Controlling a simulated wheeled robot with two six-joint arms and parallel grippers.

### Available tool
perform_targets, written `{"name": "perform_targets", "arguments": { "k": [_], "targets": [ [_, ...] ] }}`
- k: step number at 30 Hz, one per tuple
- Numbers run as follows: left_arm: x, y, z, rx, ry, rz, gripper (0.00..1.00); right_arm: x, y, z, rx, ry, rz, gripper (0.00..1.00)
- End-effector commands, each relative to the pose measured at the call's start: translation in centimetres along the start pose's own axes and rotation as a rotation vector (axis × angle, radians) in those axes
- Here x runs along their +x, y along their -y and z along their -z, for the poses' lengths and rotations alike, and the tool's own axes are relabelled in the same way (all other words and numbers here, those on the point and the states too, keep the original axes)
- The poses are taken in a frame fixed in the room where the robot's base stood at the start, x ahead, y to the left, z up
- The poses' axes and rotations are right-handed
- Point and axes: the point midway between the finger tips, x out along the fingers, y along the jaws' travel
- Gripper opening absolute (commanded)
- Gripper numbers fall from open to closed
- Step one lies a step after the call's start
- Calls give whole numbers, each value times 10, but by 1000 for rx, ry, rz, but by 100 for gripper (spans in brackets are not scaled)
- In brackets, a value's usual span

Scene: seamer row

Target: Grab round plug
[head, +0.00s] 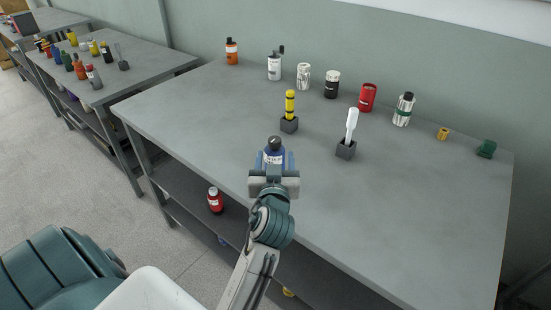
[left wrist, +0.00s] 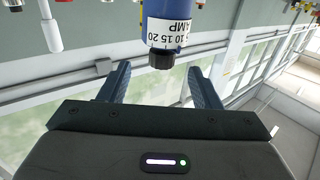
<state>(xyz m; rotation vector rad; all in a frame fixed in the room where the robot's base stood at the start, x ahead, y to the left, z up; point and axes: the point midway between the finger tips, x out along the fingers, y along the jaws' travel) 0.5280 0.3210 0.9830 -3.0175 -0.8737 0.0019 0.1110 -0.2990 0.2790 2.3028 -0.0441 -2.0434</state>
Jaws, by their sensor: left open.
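My left gripper (head: 274,165) is open at the near edge of the grey table. A blue cylinder (left wrist: 164,30) with a black cap and a white label ending in "AMP" shows between and just beyond its fingers in the left wrist view, which looks upside down. In the head view this blue cylinder (head: 274,157) stands upright in front of the gripper, its lower part hidden; contact with the fingers cannot be told. No item is clearly marked as the round plug. A small round yellow piece (head: 443,133) lies at the table's right. My right gripper is out of view.
Several bottles and cans, including a red can (head: 367,97), line the back. A green block (head: 487,149) sits far right. The right front tabletop (head: 400,220) is clear.

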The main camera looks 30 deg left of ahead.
Motion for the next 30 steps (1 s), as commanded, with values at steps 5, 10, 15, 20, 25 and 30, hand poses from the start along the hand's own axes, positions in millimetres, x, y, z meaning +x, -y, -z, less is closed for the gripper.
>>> {"name": "perform_targets", "arguments": {
  "k": [5, 10, 15, 20, 25, 30],
  "targets": [
    [26, 0, 2, 4, 0, -1, 57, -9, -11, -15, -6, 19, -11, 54],
    [40, 1, 1, 2, 2, 1, 57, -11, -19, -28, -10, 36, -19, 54],
    [58, 2, 5, 5, 1, 2, 57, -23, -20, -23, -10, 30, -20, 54],
    [82, 2, 4, 3, 2, 0, 57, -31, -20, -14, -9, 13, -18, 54],
    [92, 2, 1, 2, 3, 0, 57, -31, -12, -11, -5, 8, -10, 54],
    [92, 2, 0, 1, 3, -1, 57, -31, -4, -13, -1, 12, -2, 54]
  ]
}}
